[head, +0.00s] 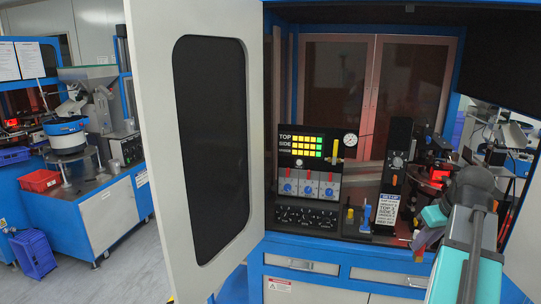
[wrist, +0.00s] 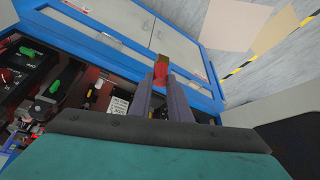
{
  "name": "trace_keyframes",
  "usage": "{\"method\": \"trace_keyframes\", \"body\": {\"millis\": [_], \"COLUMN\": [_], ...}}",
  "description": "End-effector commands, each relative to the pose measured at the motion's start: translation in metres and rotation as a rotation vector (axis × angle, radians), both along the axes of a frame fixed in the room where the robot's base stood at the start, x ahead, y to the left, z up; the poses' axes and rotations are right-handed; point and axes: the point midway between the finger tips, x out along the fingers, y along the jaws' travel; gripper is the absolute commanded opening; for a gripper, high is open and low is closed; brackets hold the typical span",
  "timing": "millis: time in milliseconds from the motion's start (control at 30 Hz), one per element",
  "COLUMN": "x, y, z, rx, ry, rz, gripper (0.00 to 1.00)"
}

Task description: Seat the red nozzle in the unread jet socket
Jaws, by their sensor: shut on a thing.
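In the wrist view my gripper (wrist: 161,82) is shut on the red nozzle (wrist: 160,71), which shows between the fingertips with a brownish end beyond it. In the head view my arm reaches in from the lower right, and the held nozzle cannot be made out there. A blue upright piece (head: 366,214) and a yellow-topped piece (head: 350,213) stand on the cabinet deck, left of my gripper. I cannot tell which spot is the unread jet socket.
A display panel (head: 307,145) shows TOP and SIDE rows of yellow and green lights, with blue knobs (head: 308,187) below. A black column (head: 397,150) stands right of it. The open cabinet door (head: 157,120) fills the left. Drawers (head: 300,264) lie below the deck.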

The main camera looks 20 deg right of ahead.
Motion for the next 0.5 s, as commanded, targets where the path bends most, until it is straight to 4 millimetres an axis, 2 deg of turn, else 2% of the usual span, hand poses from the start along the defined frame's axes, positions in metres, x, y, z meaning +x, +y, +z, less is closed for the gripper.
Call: {"method": "trace_keyframes", "body": {"millis": [100, 500], "x": [0.021, 0.081], "y": [0.023, 0.099], "z": [-0.01, -0.037], "rx": [0.0, 0.001], "ry": [0.0, 0.001], "rz": [0.052, 0.212], "gripper": [0.0, 0.0]}}
